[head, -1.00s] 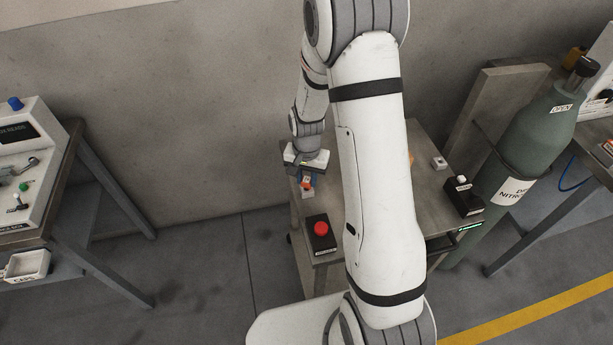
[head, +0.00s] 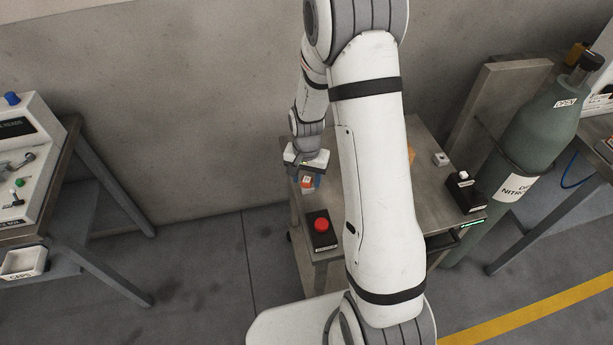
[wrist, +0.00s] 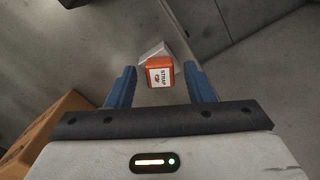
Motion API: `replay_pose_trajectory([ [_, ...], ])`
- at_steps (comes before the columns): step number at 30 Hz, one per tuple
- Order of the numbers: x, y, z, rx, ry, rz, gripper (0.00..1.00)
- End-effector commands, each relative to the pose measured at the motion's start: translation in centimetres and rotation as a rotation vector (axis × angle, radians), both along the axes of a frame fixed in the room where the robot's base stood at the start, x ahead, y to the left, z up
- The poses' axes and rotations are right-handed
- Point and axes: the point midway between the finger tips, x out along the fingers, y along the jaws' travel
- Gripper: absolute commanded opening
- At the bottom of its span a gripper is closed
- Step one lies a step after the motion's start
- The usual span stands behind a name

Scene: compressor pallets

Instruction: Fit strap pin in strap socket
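An orange block (wrist: 160,72) with a white label reading STRAP shows in the wrist view, between and just beyond my fingertips. A pale grey-white block (wrist: 152,50) shows behind it. I cannot tell whether this is the pin, the socket or both together. In the head view the orange piece (head: 307,182) is small, at the left edge of the bench, just below my gripper (head: 308,175). In the wrist view the blue fingers of my gripper (wrist: 160,85) are wide apart, with visible gaps on both sides of the orange block. My gripper is open and empty.
A black box with a red button (head: 321,225) stands on the near left of the bench (head: 425,195). My arm hides the bench's middle.

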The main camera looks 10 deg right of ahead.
Motion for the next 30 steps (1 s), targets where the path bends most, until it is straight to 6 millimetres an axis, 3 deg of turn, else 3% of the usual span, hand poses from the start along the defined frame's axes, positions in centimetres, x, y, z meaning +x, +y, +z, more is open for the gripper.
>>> replay_pose_trajectory([
  [10,0.0,0.0,0.4,0.0,-0.002,0.0,0.52],
  [22,0.1,0.0,6.4,0.0,-0.004,0.001,0.52],
  [30,0.0,0.0,7.8,0.0,0.0,0.001,0.52],
])
